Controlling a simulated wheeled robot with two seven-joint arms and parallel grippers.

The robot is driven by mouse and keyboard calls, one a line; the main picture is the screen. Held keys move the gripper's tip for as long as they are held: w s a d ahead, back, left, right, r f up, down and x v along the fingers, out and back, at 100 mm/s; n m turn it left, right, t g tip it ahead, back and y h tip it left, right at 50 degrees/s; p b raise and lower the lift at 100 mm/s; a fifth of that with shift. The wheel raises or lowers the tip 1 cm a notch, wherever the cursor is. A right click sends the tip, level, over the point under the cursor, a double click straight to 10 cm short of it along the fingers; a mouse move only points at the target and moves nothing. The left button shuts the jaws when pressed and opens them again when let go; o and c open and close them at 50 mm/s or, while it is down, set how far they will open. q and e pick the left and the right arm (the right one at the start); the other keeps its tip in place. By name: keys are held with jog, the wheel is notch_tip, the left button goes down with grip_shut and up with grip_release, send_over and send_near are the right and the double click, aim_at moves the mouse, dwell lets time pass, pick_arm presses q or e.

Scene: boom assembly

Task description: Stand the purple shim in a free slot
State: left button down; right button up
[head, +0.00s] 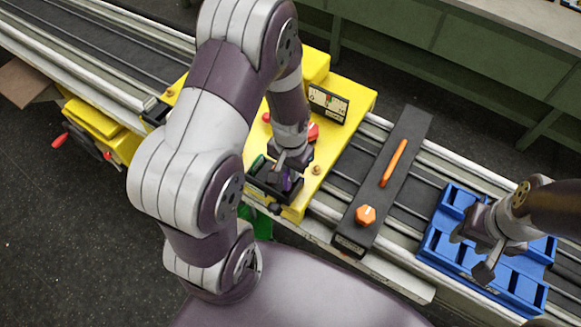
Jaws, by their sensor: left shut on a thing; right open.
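The purple shim (288,183) shows as a small patch of purple just under my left gripper (287,175), which is shut on it. Both are at a dark slotted block (262,184) on the yellow plate. A green piece (257,163) stands in the block's left part. My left wrist hides much of the block, and I cannot tell whether the shim is inside a slot or just above it. My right gripper (477,262) is open and empty, over the blue tray (437,240).
The yellow plate (345,123) carries a gauge card (328,104) and red knobs. A dark bar (408,135) with an orange handle (393,163) and an orange knob (365,215) crosses the rails between my grippers. A green item (263,224) is below the block.

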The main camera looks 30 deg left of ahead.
pick_arm(q)
jog(key=shift+w, duration=0.15)
jog(key=shift+s, duration=0.25)
jog(key=shift+w+f, duration=0.1)
jog(key=shift+f, duration=0.4)
jog(key=shift+f+b, duration=1.35)
jog(key=shift+f, duration=0.2)
jog(key=c, duration=1)
grip_release()
